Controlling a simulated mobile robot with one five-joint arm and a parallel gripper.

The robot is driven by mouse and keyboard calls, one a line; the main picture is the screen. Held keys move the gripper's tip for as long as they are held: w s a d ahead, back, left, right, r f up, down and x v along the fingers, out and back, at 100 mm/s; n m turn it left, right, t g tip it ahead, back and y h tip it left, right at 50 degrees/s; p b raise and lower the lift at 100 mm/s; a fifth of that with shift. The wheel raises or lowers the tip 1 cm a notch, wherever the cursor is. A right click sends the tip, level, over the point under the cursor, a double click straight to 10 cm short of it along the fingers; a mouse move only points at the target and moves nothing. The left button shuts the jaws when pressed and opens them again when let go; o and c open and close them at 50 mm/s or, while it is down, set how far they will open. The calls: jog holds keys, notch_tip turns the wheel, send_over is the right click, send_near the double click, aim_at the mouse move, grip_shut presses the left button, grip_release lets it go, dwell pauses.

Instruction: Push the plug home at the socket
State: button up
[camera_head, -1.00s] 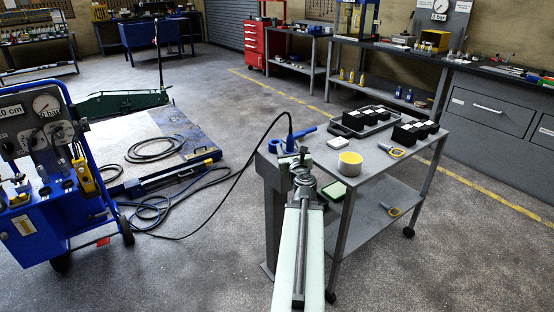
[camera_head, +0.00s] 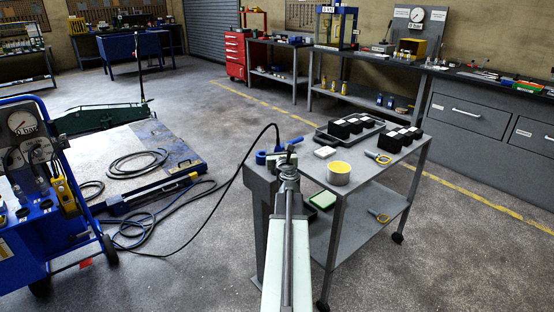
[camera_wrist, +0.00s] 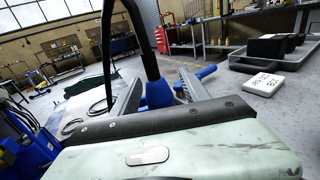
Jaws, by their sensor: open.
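A blue plug (camera_wrist: 158,92) with a thick black cable rising from its top stands between the fingers of my gripper (camera_wrist: 158,88) in the wrist view. The fingers are open, one on each side; I cannot tell whether either touches it. In the head view the cable (camera_head: 277,132) arches up from the top of a grey post (camera_head: 258,200), and my gripper (camera_head: 289,152) is over that top. A blue ring (camera_head: 261,157) and a blue lever (camera_head: 296,140) show there. The socket and how deep the plug sits are hidden.
The cable loops down to the floor at left, near the blue gauge cart (camera_head: 30,205). Floor in front is clear.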

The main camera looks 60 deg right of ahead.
jog(key=shift+d, duration=0.1)
grip_shut()
